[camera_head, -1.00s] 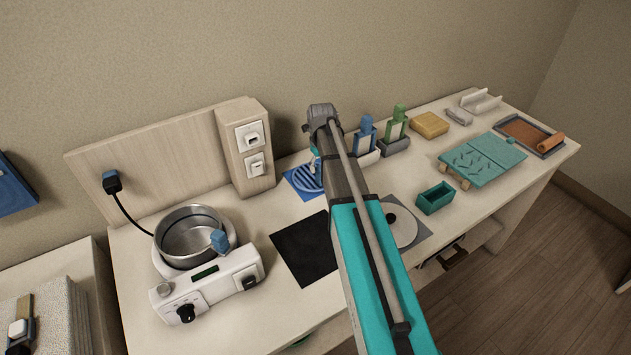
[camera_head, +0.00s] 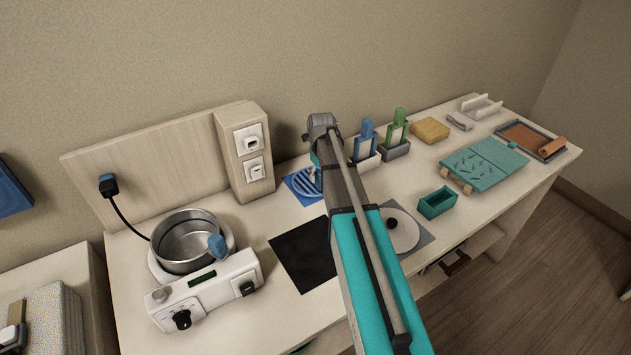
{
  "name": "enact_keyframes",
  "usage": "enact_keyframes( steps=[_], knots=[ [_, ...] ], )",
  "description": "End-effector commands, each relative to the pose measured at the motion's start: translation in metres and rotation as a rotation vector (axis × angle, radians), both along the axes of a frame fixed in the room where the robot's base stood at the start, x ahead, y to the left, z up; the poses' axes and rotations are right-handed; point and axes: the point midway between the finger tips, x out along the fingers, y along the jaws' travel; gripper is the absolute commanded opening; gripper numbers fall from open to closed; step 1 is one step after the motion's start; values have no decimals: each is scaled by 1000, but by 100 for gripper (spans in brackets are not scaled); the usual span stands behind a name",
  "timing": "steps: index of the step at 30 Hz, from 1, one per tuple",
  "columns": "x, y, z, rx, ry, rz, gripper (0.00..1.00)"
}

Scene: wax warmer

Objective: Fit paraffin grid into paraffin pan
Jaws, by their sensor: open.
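The paraffin grid (camera_head: 305,183) looks like a round, light blue slatted disc. It lies on a blue square mat (camera_head: 292,191) on the table, just left of my arm, which covers its right part. The paraffin pan (camera_head: 187,243) is a round, open metal pan set in the white warmer (camera_head: 207,291) at the left of the table. The visible part of its inside looks empty. A blue clip-like piece (camera_head: 217,246) is at its right rim. My arm reaches over the table beside the grid. My gripper is hidden behind the arm's far end.
A wooden block with two sockets (camera_head: 246,155) stands behind, between pan and grid. A black mat (camera_head: 303,254) lies in front of the grid. A white disc (camera_head: 397,227) lies right of my arm. Blue and green holders (camera_head: 397,133) stand behind it. A green box (camera_head: 437,202) is further right.

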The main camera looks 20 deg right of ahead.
Motion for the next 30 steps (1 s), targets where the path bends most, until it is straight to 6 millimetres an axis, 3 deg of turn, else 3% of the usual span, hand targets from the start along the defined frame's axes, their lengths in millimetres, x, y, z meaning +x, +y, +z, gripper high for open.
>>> enact_keyframes(
  steps=[17,27,30],
  knots=[
    [0,0,0,0,0,0,74],
    [0,0,0,0,0,-1,13],
    [0,0,0,0,0,-1,0]
  ],
)
